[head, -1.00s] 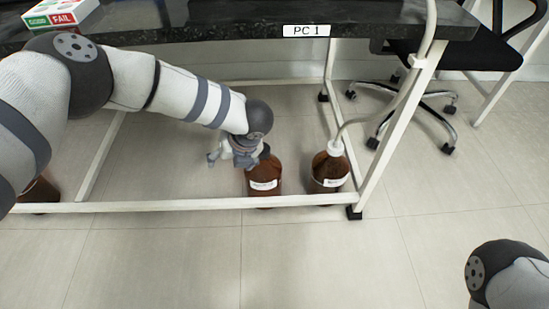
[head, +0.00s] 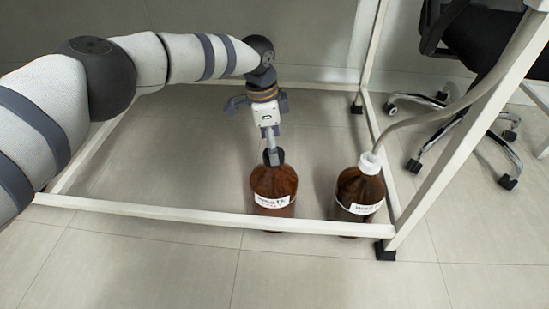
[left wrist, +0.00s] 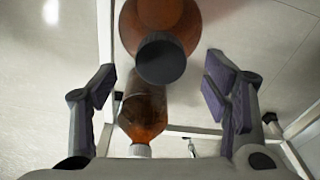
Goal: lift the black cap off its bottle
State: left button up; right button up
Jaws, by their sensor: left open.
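The black cap (head: 280,156) sits on the neck of a brown bottle (head: 272,183) with a white label, standing upright on the floor under the bench. My left gripper (head: 262,128) is open and points down just above the cap, partly covering it in the head view. In the left wrist view the black cap (left wrist: 160,62) and its bottle (left wrist: 160,15) show at the top centre. The open fingers (left wrist: 158,90) stand on either side, apart from the cap. My right gripper is out of view.
A second brown bottle (head: 358,188) with a white cap and a tube stands to the right; it also shows in the left wrist view (left wrist: 145,108). A white frame bar (head: 200,212) runs low in front of the bottles. A black chair (head: 475,40) is at the right.

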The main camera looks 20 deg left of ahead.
pick_arm(q)
notch_tip(320, 180, down, 2)
jog(key=shift+w+d+f+b, duration=0.15)
jog(key=shift+f+b, duration=0.05)
jog(key=shift+b, duration=0.1)
jog(key=c, duration=0.8)
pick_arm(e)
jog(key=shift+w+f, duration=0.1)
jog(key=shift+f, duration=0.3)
pick_arm(q)
jog(key=shift+r, duration=0.1)
jog(key=shift+c, duration=0.2)
